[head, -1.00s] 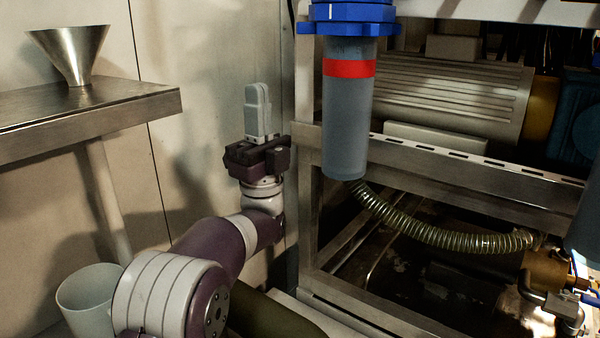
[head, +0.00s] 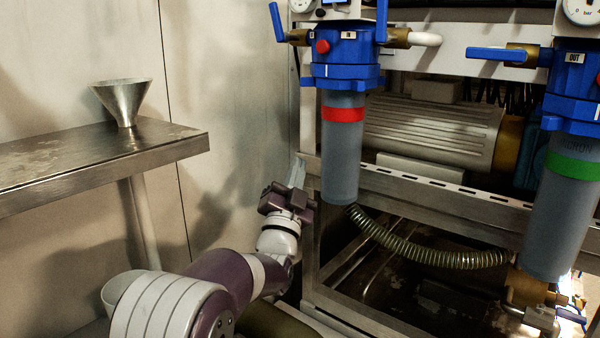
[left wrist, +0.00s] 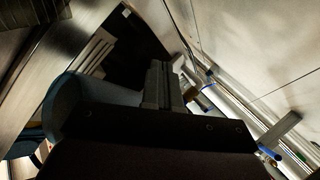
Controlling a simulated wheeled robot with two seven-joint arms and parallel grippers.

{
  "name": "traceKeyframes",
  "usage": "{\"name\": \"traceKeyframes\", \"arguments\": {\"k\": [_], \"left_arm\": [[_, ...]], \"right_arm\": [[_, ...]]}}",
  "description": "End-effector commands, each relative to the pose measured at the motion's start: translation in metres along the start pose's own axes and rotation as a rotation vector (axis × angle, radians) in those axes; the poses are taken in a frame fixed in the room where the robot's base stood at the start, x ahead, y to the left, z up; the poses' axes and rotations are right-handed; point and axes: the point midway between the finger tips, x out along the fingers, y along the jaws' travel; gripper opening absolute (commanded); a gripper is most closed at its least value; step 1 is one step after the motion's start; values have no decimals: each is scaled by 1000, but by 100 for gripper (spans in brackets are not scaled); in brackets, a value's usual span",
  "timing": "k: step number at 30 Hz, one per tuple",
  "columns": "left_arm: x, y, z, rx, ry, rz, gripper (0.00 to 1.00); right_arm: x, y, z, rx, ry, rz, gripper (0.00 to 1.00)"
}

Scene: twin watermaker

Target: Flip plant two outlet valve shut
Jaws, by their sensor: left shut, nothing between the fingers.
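A blue-headed filter housing with a red band (head: 343,115) hangs at the middle of the head view. It has a nearly upright blue lever (head: 276,22) on its left and another upright blue lever (head: 382,20) on its right, by an IN label. A second housing with a green band (head: 572,165) hangs at the right. Its blue lever (head: 497,54) lies horizontal, by an OUT label. I see no plant number. My left gripper (head: 297,172) is shut and empty, left of the red-banded housing and below its levers. Its fingers also show in the left wrist view (left wrist: 161,85). My right gripper is not in view.
A metal shelf (head: 170,143) with a steel funnel (head: 124,100) stands at the left. A steel frame (head: 311,240) and a ribbed hose (head: 425,256) lie below the housings. The wall between shelf and frame has free room before it.

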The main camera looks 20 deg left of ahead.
Motion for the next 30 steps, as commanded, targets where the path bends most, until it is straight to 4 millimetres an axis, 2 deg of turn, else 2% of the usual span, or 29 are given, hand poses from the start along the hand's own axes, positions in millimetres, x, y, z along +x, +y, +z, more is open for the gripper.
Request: {"name": "traceKeyframes", "arguments": {"k": [1,3,9,26,28,29,30], "left_arm": [[6,-1,-2,-27,-51,42,0],[5,6,5,-66,-128,100,0],[-3,20,19,-135,-275,199,0],[-8,25,25,-157,-314,222,0],[-12,31,32,-193,-359,244,0],[-19,37,40,-214,-405,267,0],[-33,48,54,-245,-485,307,0]], "right_arm": [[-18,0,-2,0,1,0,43],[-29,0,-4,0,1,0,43],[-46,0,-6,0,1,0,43],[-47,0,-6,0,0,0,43],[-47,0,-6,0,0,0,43],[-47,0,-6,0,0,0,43],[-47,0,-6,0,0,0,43]]}}
